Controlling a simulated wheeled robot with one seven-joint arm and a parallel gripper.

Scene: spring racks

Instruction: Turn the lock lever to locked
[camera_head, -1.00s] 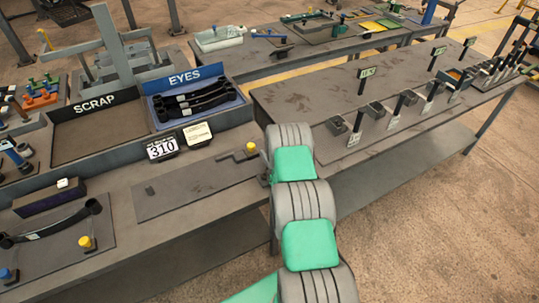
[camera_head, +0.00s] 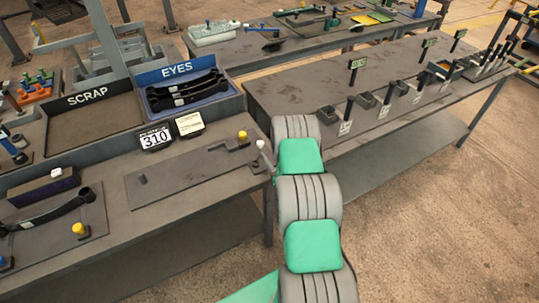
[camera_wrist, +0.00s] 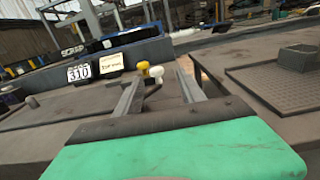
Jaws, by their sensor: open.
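A dark plate (camera_head: 190,173) lies at the right end of the near bench, bearing a yellow-topped post (camera_head: 242,136) with a short dark bar beside it. A white-knobbed lever (camera_head: 260,145) shows at the plate's right end, next to my arm. In the wrist view the white knob (camera_wrist: 156,72) and yellow top (camera_wrist: 143,65) stand close together, ahead of my gripper (camera_wrist: 158,85). My gripper is open, and the white knob appears between its two fingers. I cannot tell whether either finger touches it. My arm hides most of the gripper in the head view.
A card reading 310 (camera_head: 155,138) and a second card (camera_head: 189,124) stand behind the plate. The SCRAP tray (camera_head: 93,131) and EYES tray (camera_head: 184,101) lie further back. A second bench (camera_head: 290,85) with several posts stands to the right.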

